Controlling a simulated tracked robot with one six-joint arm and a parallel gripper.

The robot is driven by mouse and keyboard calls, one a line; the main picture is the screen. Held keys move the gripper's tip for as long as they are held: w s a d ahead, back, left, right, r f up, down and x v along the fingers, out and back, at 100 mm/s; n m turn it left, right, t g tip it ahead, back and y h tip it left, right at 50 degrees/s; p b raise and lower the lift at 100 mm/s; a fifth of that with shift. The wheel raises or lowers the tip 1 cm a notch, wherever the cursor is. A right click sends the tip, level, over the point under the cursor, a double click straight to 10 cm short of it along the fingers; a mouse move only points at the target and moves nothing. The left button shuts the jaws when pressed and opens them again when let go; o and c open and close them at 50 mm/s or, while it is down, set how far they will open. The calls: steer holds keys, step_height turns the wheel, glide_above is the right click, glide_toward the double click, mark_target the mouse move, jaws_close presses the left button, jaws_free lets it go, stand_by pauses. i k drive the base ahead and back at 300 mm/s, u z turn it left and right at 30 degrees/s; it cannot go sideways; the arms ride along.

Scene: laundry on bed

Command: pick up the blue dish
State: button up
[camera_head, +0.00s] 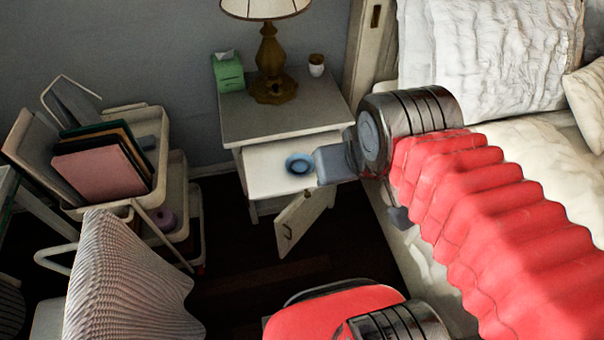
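The blue dish (299,164) is small and round, with a darker blue middle. It lies on the white lower surface of the nightstand, below the top, near that surface's right side. My arm reaches in from the right, and a blue-grey part at its end, which seems to be my gripper (334,163), is just right of the dish in the picture. I cannot make out separate fingertips or the gap between them. I cannot tell whether it touches the dish. The dish's right edge is close to this part.
The nightstand (285,110) bears a lamp (272,60), a green tissue box (228,72) and a small cup (316,65). A panel with a handle (298,222) stands open below. A cart (178,190) with books is at left, the bed (530,140) at right. Dark floor lies between.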

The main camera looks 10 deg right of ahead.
mark_target(299, 166)
steer(key=u, duration=0.7)
steer(key=i, duration=0.4)
steer(key=u, duration=1.85)
